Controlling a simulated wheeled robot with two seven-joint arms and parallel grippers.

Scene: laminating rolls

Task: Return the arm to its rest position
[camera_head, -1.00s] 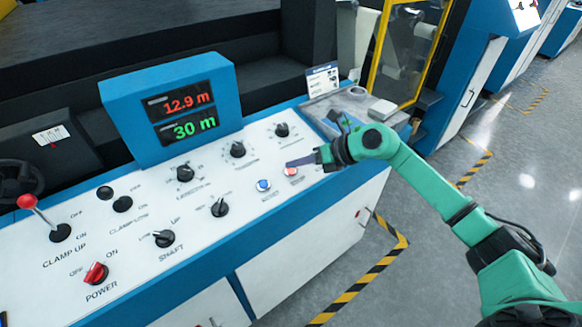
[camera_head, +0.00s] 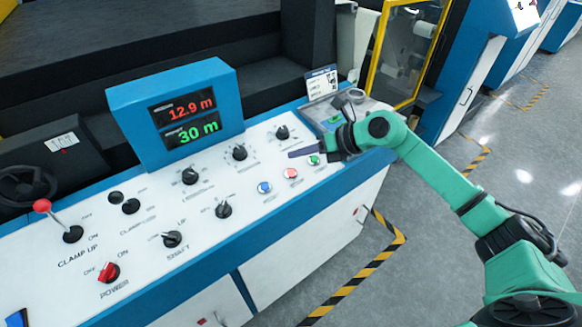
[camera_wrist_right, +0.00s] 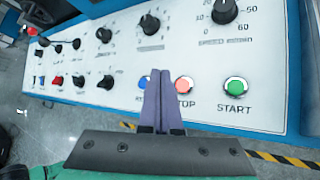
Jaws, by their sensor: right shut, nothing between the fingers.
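My right arm (camera_head: 440,172) is green and comes in from the right in the head view. Its gripper (camera_head: 294,154) hangs over the right part of the white control panel (camera_head: 150,252), close to the push buttons. In the right wrist view the purple-grey fingers (camera_wrist_right: 158,76) lie together, shut and empty. They point at the panel and partly cover the blue button (camera_wrist_right: 143,82). The red stop button (camera_wrist_right: 184,86) and the green start button (camera_wrist_right: 235,87) show to their right. Whether the fingers touch the panel cannot be told. My left gripper is not in view.
A blue display (camera_head: 175,112) reading 12.9 m and 30 m stands on the panel. Several knobs, a red-tipped clamp lever (camera_head: 43,206) and a red power switch (camera_head: 109,271) are on the panel. Open floor (camera_head: 440,245) with striped tape lies to the right.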

